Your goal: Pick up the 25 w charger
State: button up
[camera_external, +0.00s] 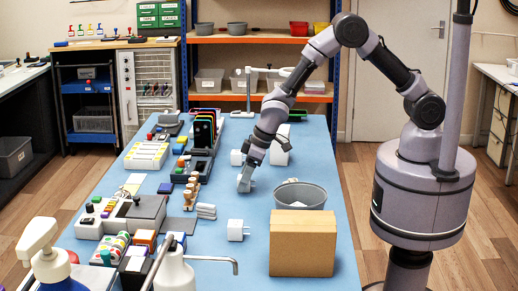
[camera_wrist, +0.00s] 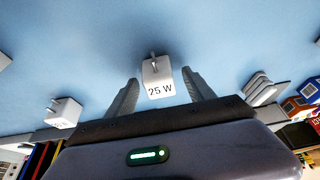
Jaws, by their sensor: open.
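The 25 W charger (camera_wrist: 158,80) is a small white block with dark "25 W" lettering and metal prongs. In the wrist view it lies on the blue table, between the fingertips of my open gripper (camera_wrist: 160,77). In the external view my gripper (camera_external: 245,182) is low over the middle of the table. The charger cannot be made out clearly there, as the gripper is at the same spot.
Another white charger (camera_wrist: 65,112) lies left in the wrist view. A further charger (camera_external: 237,230) stands nearer the external camera. A grey bucket (camera_external: 300,194) and a cardboard box (camera_external: 303,243) stand to the right. Wooden figures (camera_external: 191,190) and a phone rack (camera_external: 205,135) are left.

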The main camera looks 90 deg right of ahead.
grip_shut()
